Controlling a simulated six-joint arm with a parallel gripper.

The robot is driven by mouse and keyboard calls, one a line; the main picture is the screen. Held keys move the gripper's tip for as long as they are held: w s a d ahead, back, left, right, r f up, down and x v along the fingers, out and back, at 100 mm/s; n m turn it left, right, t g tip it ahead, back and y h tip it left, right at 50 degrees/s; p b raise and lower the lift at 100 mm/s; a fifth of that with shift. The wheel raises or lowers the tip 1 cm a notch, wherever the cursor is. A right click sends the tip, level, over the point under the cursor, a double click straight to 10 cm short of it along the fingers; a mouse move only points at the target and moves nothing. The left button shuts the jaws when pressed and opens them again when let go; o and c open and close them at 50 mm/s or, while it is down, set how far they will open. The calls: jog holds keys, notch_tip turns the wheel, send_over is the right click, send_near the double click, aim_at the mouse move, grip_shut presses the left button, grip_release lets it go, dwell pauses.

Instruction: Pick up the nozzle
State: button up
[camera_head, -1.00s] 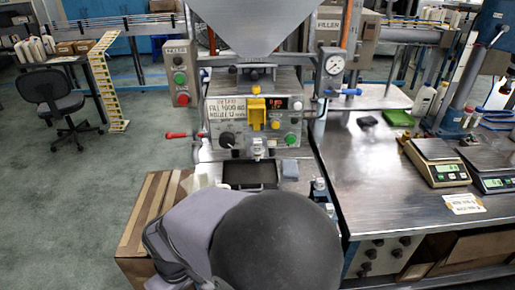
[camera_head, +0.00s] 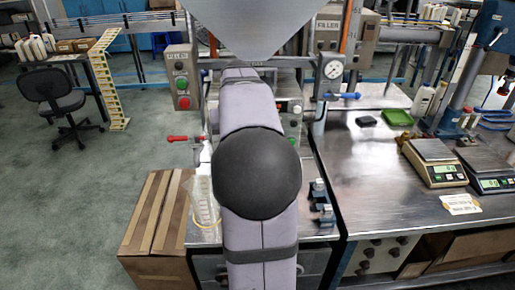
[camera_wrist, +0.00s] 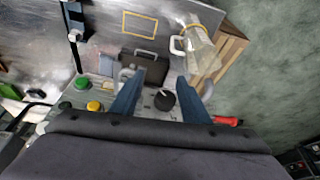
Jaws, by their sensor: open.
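In the wrist view my gripper (camera_wrist: 160,76) is open, its two blue fingers apart over the front of the filler. A small pale metal part (camera_wrist: 127,74), which may be the filler's spout, shows beside the left finger, partly hidden. Small silver nozzle-like pieces (camera_head: 319,186) in dark holders stand on the bench right of my arm in the head view; one (camera_wrist: 76,35) also shows at upper left in the wrist view. I cannot tell for sure which part is the nozzle. In the head view my arm hides the gripper and most of the filler's panel.
A clear jug (camera_head: 205,205) stands left of my arm; it also shows in the wrist view (camera_wrist: 199,47). A dark drip tray (camera_wrist: 145,58) lies beyond the fingers. A black knob (camera_wrist: 165,98) and red handle (camera_wrist: 228,121) are close by. Scales (camera_head: 437,165) stand on the right bench.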

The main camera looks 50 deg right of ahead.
jog(key=s+d+r+m, duration=0.1)
jog(key=s+d+r, duration=0.1)
jog(key=d+r, duration=0.3)
jog(key=shift+h, duration=0.4)
jog(key=shift+d+p+x, duration=0.15)
jog(key=shift+p+x, duration=0.7)
jog(key=shift+x, duration=1.4)
jog(key=shift+d+p+x, duration=0.15)
jog(key=shift+p+x, duration=0.65)
jog(key=shift+x, duration=1.4)
jog(key=shift+s+r, duration=0.1)
jog(key=shift+s, duration=0.05)
grip_shut()
